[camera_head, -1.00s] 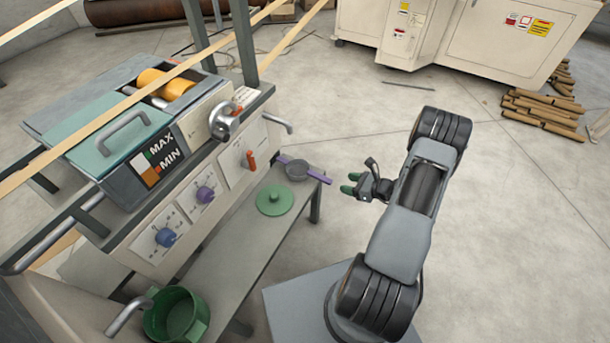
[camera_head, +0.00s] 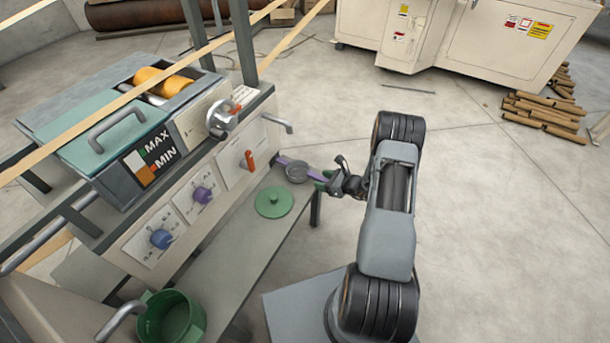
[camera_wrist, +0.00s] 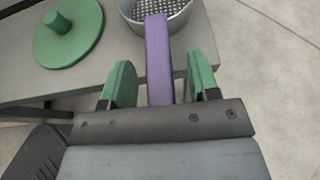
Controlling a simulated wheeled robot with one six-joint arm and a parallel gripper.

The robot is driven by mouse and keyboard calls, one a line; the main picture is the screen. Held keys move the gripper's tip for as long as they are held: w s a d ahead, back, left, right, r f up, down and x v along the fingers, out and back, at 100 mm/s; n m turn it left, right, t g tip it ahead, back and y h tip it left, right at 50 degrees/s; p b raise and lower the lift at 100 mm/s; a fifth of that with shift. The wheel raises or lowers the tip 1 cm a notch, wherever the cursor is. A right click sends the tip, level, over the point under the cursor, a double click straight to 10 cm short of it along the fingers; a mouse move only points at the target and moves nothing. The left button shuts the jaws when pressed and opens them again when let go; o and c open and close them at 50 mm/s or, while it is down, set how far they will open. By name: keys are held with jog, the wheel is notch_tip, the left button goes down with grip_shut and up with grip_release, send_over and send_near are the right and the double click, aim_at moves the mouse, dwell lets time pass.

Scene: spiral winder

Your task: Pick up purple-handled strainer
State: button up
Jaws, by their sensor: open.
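The purple-handled strainer (camera_head: 297,172) lies at the far right end of the grey shelf below the machine's control panel. In the wrist view its metal bowl (camera_wrist: 190,12) with a perforated base is at the top, partly cut off. Its purple handle (camera_wrist: 158,60) points back toward my gripper (camera_wrist: 162,82). My gripper is open, with one green fingertip on each side of the handle and gaps showing on both sides. In the head view my gripper (camera_head: 326,182) is at the shelf's right edge, its fingertips partly covering the handle.
A green lid (camera_head: 274,202) lies on the shelf (camera_head: 232,262) close to the strainer. A green pot (camera_head: 172,318) is at the lower left. The machine's panel, with knobs and a red lever (camera_head: 247,160), rises behind the shelf. Open floor (camera_head: 480,220) lies to the right.

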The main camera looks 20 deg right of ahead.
jog(key=c, duration=1)
jog(key=shift+w+r, duration=0.1)
